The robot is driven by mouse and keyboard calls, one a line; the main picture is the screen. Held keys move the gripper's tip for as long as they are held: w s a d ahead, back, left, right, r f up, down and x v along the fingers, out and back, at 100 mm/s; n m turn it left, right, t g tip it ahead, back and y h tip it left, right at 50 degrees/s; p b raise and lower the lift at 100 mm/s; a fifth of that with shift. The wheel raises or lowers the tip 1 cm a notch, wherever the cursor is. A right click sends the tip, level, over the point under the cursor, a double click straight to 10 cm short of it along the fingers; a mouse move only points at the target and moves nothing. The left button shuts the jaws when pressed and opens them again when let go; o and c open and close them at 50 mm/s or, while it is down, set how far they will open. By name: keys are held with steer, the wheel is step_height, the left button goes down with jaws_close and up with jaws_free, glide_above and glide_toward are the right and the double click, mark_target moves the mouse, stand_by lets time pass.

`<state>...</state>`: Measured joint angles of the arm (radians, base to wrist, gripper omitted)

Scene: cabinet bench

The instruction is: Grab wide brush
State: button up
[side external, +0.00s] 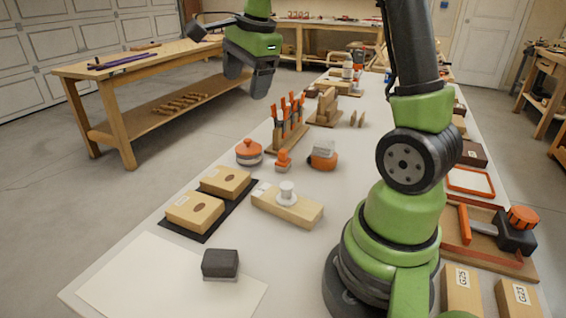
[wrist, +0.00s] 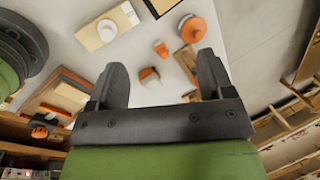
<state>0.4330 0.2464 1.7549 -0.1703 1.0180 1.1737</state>
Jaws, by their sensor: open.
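My gripper (side external: 260,92) is open and empty, high above the bench; its two fingers (wrist: 162,62) also show in the wrist view. I cannot tell for certain which thing is the wide brush. A dark grey block with a paler lower edge (side external: 220,264) stands at the near end of the bench. An orange piece with a pale block-like top (side external: 323,155) stands mid-bench; it shows between my fingers in the wrist view (wrist: 149,78), well below them. A small orange piece (side external: 283,160) and a round orange piece (side external: 249,152) stand to its left.
A wooden block with a white knob (side external: 288,204) and a black mat (side external: 205,224) bearing two wooden boxes lie nearer. A rack of orange-handled tools (side external: 288,128) stands behind. A pale sheet (side external: 130,282) covers the near left. A hammer and boxes line the right side.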

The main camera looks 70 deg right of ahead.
steer(key=w+d+f+m+g, duration=0.2)
steer(key=d+f+m, duration=0.6)
steer(key=d+f, duration=0.25)
steer(key=m+g, duration=0.1)
steer(key=m, duration=0.5)
glide_toward(283, 161)
steer(key=shift+w+d+f+y, duration=0.15)
steer(key=shift+w+d+f, duration=0.1)
steer(key=shift+d, duration=0.25)
steer(key=shift+w+d+f+y, duration=0.15)
steer(key=shift+w+d+f, duration=0.1)
steer(key=shift+d, duration=0.25)
step_height(283, 161, down, 4)
steer(key=shift+r, duration=0.15)
steer(key=shift+s+a+f, duration=0.1)
steer(key=shift+f, duration=3)
steer(key=c, duration=1)
